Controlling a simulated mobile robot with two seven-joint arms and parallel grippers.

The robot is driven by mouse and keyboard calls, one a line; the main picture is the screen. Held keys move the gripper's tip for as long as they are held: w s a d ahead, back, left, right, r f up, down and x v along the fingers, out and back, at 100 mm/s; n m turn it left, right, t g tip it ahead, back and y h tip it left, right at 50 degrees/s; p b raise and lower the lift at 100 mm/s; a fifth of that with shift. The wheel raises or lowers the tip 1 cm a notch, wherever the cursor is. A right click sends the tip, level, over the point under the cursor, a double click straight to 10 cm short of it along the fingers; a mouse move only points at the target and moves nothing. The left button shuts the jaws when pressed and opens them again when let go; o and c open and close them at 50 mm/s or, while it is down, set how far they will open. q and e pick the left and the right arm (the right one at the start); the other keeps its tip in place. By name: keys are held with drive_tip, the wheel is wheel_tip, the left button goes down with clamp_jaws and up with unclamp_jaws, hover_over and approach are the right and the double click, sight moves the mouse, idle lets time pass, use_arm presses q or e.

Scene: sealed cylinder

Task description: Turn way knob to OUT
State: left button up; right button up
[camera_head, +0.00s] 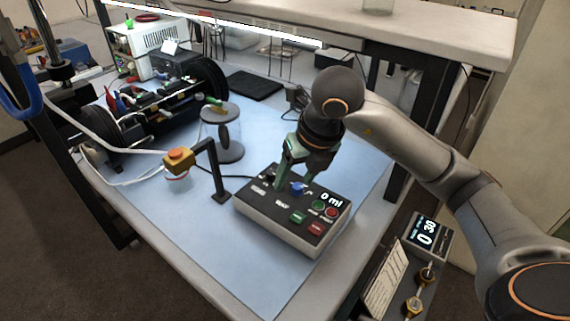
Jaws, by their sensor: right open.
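The control box (262,222) sits on the blue mat, with a dark top panel and a display reading "0 ml". A blue knob (297,188) stands on the panel; I take it to be the way knob, but its labels are too small to read. A dark knob (271,176) is to its left. My right gripper (296,174) comes down from above with its green fingers open, one on either side of the blue knob. I cannot tell whether they touch it. My left gripper is not in view.
A black post with a yellow block and orange button (177,158) stands left of the box. Machinery (150,110) fills the back left. A small display unit (426,236) is at right. The front mat is clear.

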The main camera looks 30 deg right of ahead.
sight(298, 186)
drive_tip(key=w+d+r+m+h, duration=0.1)
drive_tip(key=w+d+r+h, duration=0.1)
drive_tip(key=d, duration=0.2)
drive_tip(key=x, duration=1.2)
drive_tip(key=shift+a, duration=0.25)
drive_tip(key=shift+c, duration=0.2)
clamp_jaws()
